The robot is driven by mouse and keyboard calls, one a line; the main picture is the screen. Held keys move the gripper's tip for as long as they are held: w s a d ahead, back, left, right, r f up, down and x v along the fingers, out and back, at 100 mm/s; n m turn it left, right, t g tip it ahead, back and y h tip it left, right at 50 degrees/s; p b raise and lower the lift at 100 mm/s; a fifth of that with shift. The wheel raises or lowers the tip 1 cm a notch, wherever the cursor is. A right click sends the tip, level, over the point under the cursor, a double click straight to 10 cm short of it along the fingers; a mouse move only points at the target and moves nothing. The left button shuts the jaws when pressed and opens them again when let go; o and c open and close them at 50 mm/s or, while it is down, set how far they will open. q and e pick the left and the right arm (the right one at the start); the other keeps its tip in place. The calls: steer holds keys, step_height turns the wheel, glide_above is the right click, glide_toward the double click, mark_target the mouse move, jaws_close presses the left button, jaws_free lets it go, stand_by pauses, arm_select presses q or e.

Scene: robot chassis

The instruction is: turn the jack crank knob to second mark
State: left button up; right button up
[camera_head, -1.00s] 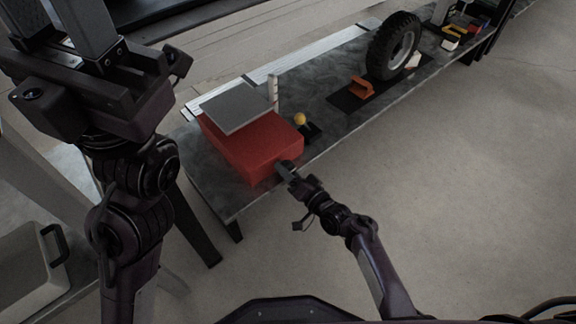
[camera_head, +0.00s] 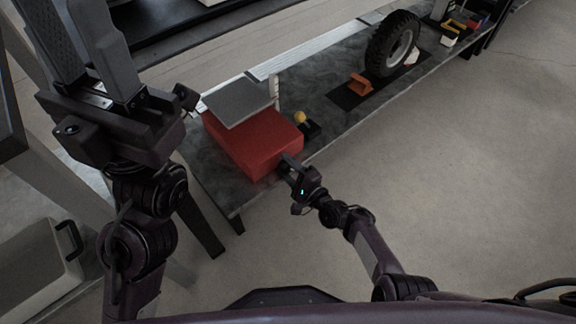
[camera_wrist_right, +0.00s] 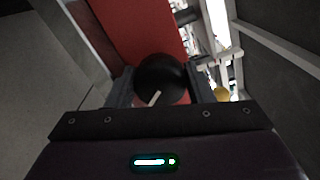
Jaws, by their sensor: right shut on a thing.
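The jack is a red box (camera_head: 250,140) with a flat grey plate (camera_head: 238,102) over its top, on the dark bench. Its crank knob (camera_wrist_right: 168,72) is a round black knob with a short white line on its face, seen in the right wrist view. My right gripper (camera_head: 291,162) is at the jack's near right side. In the wrist view my right gripper (camera_wrist_right: 161,84) has one finger on each side of the knob and is shut on it. The head view hides the knob. My left gripper (camera_head: 72,45) is raised at upper left, fingers apart and empty.
A white post (camera_head: 273,90) stands behind the jack, with a yellow ball (camera_head: 300,117) beside it. A tire (camera_head: 391,44) and an orange piece (camera_head: 360,83) are farther along the bench (camera_head: 325,125). Floor at right is clear.

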steer(key=m, duration=0.4)
steer(key=shift+p, duration=0.35)
steer(key=shift+w+d+r+m, duration=0.1)
steer(key=shift+m, duration=1.6)
steer(key=o, duration=1)
